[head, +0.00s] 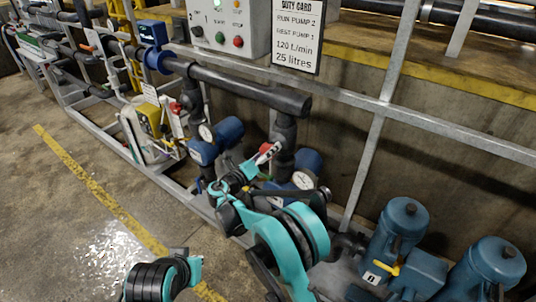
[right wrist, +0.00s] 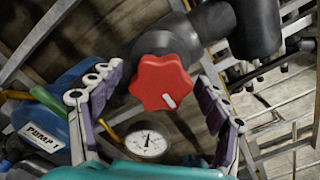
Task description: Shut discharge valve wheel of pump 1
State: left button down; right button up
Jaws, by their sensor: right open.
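The red lobed valve wheel (right wrist: 163,82) is in the middle of the right wrist view, with a white mark on its lower right face. In the head view a small red part of this wheel (head: 265,147) shows behind my right gripper. A blue pump body (right wrist: 40,130) with a PUMP 1 label is left of the wheel. My right gripper (right wrist: 157,73) is open, with one finger on each side of the wheel. Clear contact with the rim cannot be told. In the head view my right gripper (head: 268,153) reaches the valve by the dark pipe.
A pressure gauge (right wrist: 147,143) sits just below the wheel. Another red wheel (head: 175,108) is on the pipe further left. A grey control box (head: 228,25) and duty card (head: 297,32) are above. Blue tanks (head: 398,225) stand at right. Floor is clear at left.

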jog(key=c, duration=1.2)
